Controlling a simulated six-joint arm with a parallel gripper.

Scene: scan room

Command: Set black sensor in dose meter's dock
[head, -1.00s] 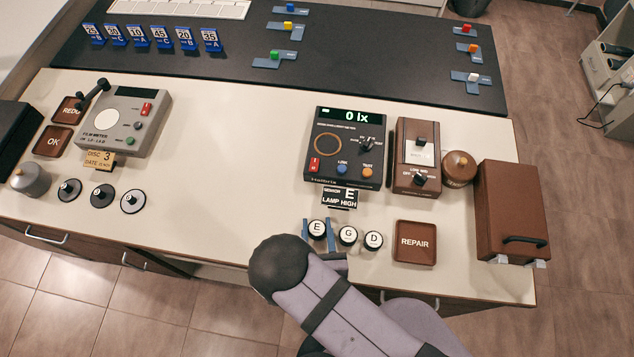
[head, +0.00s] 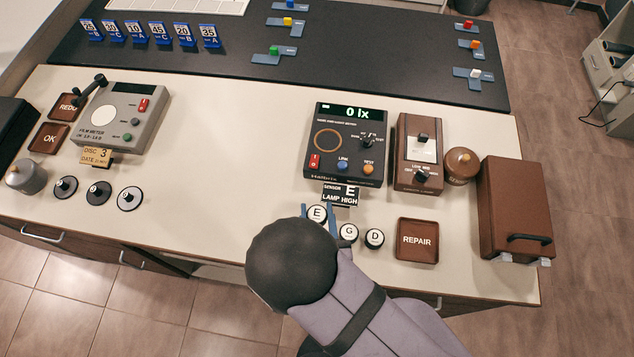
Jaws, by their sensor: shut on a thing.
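The dose meter (head: 345,172) is a dark box with a display reading "0 lx" and an empty orange ring, its dock (head: 327,142), on its top. A card (head: 341,195) in front reads "SENSOR E, LAMP HIGH". My gripper (head: 318,215) is shut on the round sensor E (head: 317,212), which has a white lettered top and a dark rim. Blue fingers show on both sides of it, in front of the card. Sensors G (head: 348,232) and D (head: 374,238) stand to its right. My arm hides what lies below E, so its height is unclear.
The brown lamp box (head: 420,155), a round brown knobbed pot (head: 461,165) and a brown case (head: 516,210) stand right of the meter. The REPAIR tray (head: 402,256) lies right of sensor D. The counter left of the meter (head: 230,160) is clear.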

